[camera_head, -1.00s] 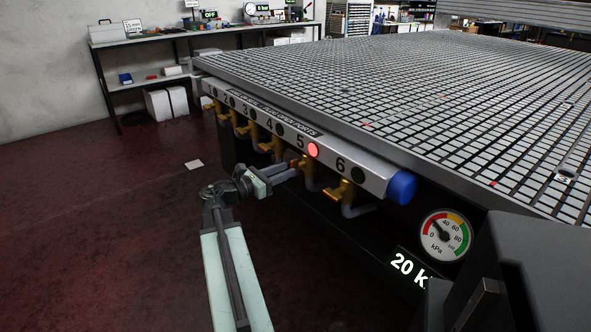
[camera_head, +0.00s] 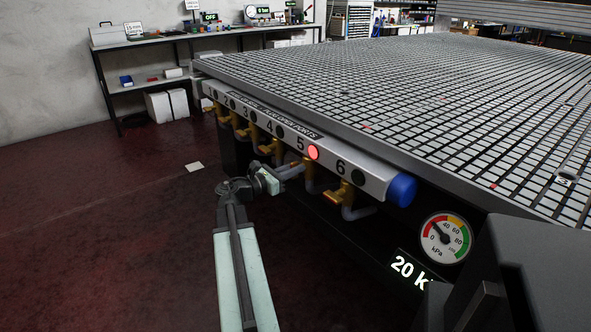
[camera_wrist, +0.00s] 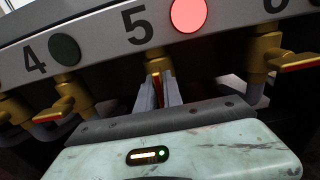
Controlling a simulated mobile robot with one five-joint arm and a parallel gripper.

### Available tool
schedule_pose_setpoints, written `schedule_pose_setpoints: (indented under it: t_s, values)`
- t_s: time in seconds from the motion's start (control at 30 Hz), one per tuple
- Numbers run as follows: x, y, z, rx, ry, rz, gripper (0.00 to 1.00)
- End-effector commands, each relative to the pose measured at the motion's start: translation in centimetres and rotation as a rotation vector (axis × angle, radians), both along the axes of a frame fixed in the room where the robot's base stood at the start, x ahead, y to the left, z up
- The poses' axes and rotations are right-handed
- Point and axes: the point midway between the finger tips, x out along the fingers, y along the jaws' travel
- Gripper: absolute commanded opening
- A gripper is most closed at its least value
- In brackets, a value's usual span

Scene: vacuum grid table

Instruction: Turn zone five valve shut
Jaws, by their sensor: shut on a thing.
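The zone five valve (camera_head: 309,178) is a brass valve under the label 5 on the grey port rail (camera_head: 375,181). In the wrist view the valve's brass body (camera_wrist: 158,64) is upright, and its red-edged handle points toward the camera between my fingers. My gripper (camera_head: 296,171) is shut on that handle; its two fingers also show in the wrist view (camera_wrist: 160,97). The fingers hide much of the handle, so its exact angle is hard to tell. The zone five lamp (camera_head: 313,152) glows red.
The zone six valve (camera_head: 343,193) stands close on the right, and the zone four valve (camera_wrist: 72,98) on the left, with dark lamps above. A pressure gauge (camera_head: 446,239) and a lit display (camera_head: 411,270) sit lower right.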

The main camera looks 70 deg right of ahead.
Motion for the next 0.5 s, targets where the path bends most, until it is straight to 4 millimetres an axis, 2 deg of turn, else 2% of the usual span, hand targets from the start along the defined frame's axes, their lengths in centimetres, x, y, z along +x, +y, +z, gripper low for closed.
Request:
schedule_pose_setpoints:
  t_s: [0.27, 0.5]
  values:
    - [-0.21, 0.39, -0.11, -0.056, -0.093, -0.006, 0.0]
    - [-0.39, 0.5, -0.17, -0.164, -0.261, -0.008, 0.0]
